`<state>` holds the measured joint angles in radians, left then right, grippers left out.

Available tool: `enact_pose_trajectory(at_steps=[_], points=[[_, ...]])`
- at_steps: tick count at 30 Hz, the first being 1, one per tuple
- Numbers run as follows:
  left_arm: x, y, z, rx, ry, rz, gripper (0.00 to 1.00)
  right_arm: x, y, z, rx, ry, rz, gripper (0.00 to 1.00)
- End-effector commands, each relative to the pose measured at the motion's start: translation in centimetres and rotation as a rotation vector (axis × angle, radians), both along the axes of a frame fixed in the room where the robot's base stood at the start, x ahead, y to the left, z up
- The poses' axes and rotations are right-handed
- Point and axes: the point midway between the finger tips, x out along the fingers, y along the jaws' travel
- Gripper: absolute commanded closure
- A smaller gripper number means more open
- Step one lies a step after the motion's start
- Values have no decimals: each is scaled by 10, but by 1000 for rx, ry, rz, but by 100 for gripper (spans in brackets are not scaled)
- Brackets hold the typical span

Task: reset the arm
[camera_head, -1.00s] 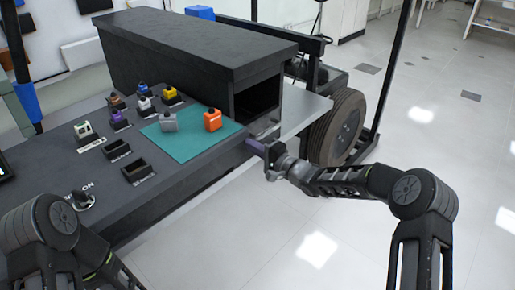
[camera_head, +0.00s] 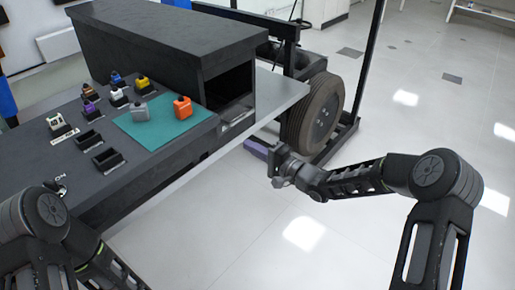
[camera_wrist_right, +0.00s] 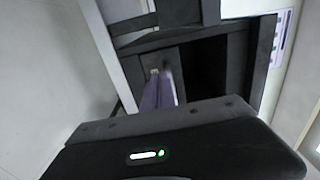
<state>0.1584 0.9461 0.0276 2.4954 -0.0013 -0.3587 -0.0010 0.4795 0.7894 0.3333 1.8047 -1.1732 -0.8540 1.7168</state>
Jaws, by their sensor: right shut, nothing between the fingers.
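My right arm reaches in from the right of the head view. Its gripper (camera_head: 255,149), with purple fingers, is beyond the bench's right end, over the pale floor, apart from the bench. In the right wrist view its purple fingers (camera_wrist_right: 158,92) are together with nothing between them. My left arm (camera_head: 45,215) shows at the lower left of the head view; its gripper is out of the picture.
The dark bench (camera_head: 35,150) holds a teal mat (camera_head: 165,135) with a grey container (camera_head: 140,112) and an orange container (camera_head: 182,108). Several small containers stand left of it. A dark housing (camera_head: 165,40) is open at its right end. A wheel (camera_head: 318,115) stands behind my gripper.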

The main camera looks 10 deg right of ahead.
Motion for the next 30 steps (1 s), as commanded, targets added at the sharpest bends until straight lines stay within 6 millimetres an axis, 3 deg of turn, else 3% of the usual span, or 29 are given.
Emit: enact_pose_trajectory(at_steps=[6,23,28,30], points=[[0,0,3,0,0,0,0,-14,-12,0,-1,1,0,100],[0,0,2,0,0,0,0,-14,-12,-1,-17,-13,0,100],[0,0,2,0,0,0,0,-11,-17,-9,-160,-86,-24,100],[0,0,2,0,0,0,0,-12,-21,-24,-261,-104,-54,100]])
